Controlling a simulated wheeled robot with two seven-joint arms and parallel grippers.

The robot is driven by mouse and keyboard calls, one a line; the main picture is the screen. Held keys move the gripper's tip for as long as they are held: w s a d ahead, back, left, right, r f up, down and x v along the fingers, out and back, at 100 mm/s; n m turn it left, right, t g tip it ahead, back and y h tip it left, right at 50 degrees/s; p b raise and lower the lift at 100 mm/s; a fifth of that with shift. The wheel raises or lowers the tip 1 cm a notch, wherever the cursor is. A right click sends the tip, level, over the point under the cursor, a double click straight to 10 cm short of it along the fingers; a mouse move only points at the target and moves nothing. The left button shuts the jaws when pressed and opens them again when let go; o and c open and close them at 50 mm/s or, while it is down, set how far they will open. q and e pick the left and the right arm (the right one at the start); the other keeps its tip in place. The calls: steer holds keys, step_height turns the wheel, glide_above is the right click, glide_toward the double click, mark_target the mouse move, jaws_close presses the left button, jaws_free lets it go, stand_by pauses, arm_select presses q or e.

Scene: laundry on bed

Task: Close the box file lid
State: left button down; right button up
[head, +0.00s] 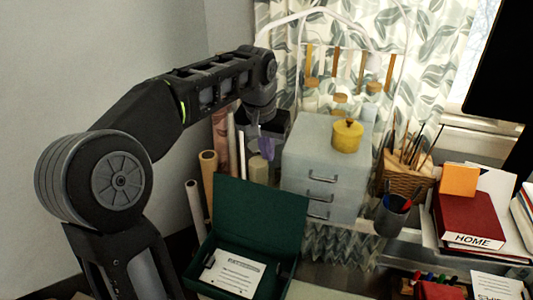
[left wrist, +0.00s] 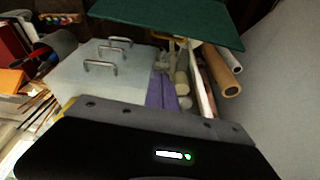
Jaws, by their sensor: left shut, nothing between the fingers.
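The green box file (head: 282,282) stands open at the bottom centre of the head view. Its lid (head: 262,212) is raised at the back, and a white labelled sheet (head: 233,274) lies inside. In the left wrist view the green lid (left wrist: 175,18) crosses the top. My left gripper (head: 266,152) is above and behind the raised lid, apart from it, beside the grey drawer unit. Its purple fingers, also seen in the left wrist view (left wrist: 161,90), are shut and empty. My right gripper is not in view.
The grey drawer unit (head: 322,165) with a yellow pot (head: 347,135) stands right of my left gripper. Cardboard rolls (head: 208,170) stand to the left. A pen cup (head: 392,214), wicker basket (head: 407,176) and red HOME binder (head: 466,217) are to the right.

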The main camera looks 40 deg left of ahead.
arm_select(q)
step_height(320, 180, down, 8)
steer(key=s+p, duration=0.1)
steer(key=p, duration=0.1)
steer(key=shift+s+d+r, duration=0.15)
steer(key=shift+s+d, duration=0.1)
steer(key=shift+s, duration=0.1)
stand_by(0.3)
